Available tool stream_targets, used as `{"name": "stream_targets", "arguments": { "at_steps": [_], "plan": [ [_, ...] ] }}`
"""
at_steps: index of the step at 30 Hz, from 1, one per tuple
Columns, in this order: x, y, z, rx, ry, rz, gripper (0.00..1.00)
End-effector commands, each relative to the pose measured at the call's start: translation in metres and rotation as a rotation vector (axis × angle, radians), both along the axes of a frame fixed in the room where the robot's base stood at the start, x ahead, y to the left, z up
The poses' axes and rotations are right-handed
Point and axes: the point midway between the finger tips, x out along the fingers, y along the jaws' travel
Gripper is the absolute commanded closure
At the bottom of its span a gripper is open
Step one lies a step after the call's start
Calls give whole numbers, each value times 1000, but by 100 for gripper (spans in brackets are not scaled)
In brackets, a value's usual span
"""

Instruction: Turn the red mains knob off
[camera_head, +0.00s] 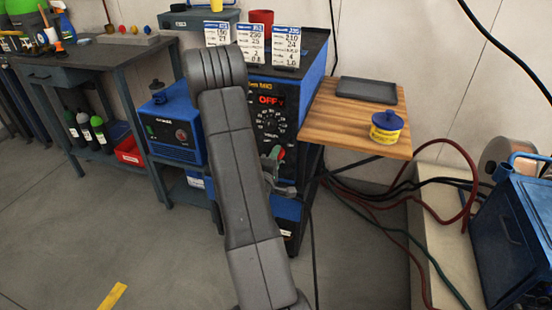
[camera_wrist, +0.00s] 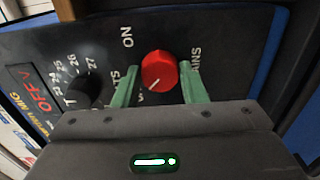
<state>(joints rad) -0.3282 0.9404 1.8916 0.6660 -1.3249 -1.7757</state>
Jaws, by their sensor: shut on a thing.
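The red mains knob (camera_wrist: 159,68) is on the dark front panel of the welder, with "ON" and part of "MAINS" lettered near it. A pale pointer mark shows at its lower left edge in the wrist view. My gripper (camera_wrist: 158,82) has its two green fingers on either side of the knob and is shut on it. In the head view the knob (camera_head: 281,154) is a small red spot beside my gripper (camera_head: 272,160), partly covered by it. The welder's display (camera_head: 270,99) reads "OFF" in red.
A black dial (camera_wrist: 84,88) with numbers sits beside the knob. A wooden side shelf (camera_head: 345,130) holds a dark tray (camera_head: 366,90) and a blue-and-yellow tin (camera_head: 386,128). A blue box unit (camera_head: 172,131) stands left of the welder. Cables lie on the right.

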Motion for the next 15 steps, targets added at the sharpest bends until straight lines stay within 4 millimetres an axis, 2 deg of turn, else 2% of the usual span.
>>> {"name": "stream_targets", "arguments": {
  "at_steps": [8,9,11,15],
  "plan": [
    [0,0,-1,-1,3,1,84],
    [0,0,-1,0,2,1,54],
    [0,0,-1,0,2,1,42],
    [0,0,-1,0,1,1,40]
  ]
}}
